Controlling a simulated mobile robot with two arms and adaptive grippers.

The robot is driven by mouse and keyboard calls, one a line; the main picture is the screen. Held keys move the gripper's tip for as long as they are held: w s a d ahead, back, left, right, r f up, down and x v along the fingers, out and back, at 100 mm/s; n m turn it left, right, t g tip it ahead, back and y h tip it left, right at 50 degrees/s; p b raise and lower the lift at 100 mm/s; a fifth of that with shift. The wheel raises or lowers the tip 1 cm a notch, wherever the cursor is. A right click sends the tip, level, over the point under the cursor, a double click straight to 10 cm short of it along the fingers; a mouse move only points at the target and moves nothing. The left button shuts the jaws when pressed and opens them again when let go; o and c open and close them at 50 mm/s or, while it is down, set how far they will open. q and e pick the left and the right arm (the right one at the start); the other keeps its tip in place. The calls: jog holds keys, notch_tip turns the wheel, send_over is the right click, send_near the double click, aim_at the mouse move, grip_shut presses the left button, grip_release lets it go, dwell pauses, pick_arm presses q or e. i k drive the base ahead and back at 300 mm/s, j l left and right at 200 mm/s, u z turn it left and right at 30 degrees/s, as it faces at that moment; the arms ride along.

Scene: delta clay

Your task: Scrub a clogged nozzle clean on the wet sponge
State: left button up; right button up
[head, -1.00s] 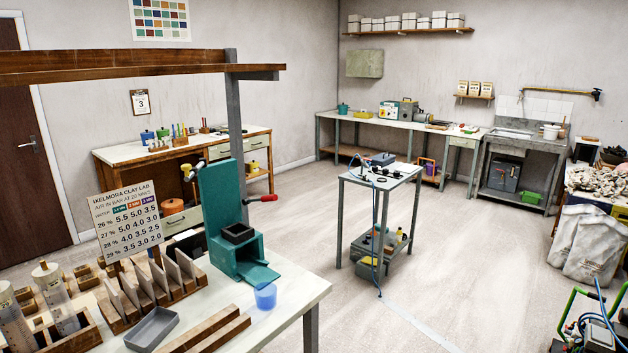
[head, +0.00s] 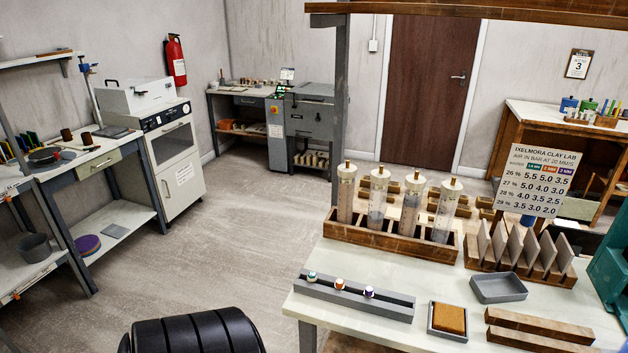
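Three small white nozzles stand in a row on a long grey rack at the front left of the near table: one with a teal band (head: 312,276), one with an orange band (head: 339,284) and one with a purple band (head: 369,292). I cannot tell at this size which one is clogged. The orange-brown sponge (head: 450,319) lies in a shallow grey tray to the right of the nozzle rack (head: 393,309). Whether it is wet does not show clearly. Neither of my grippers is in view.
A wooden rack (head: 385,240) holding several capped clear cylinders stands behind the nozzles. A slotted rack of grey tiles (head: 520,252), an empty grey tray (head: 498,288) and wooden bars (head: 540,326) fill the right side. A sign (head: 535,180) rises behind. Open floor (head: 230,245) lies left.

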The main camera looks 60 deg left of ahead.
aim_at(312, 277)
jog(key=u, duration=1.7)
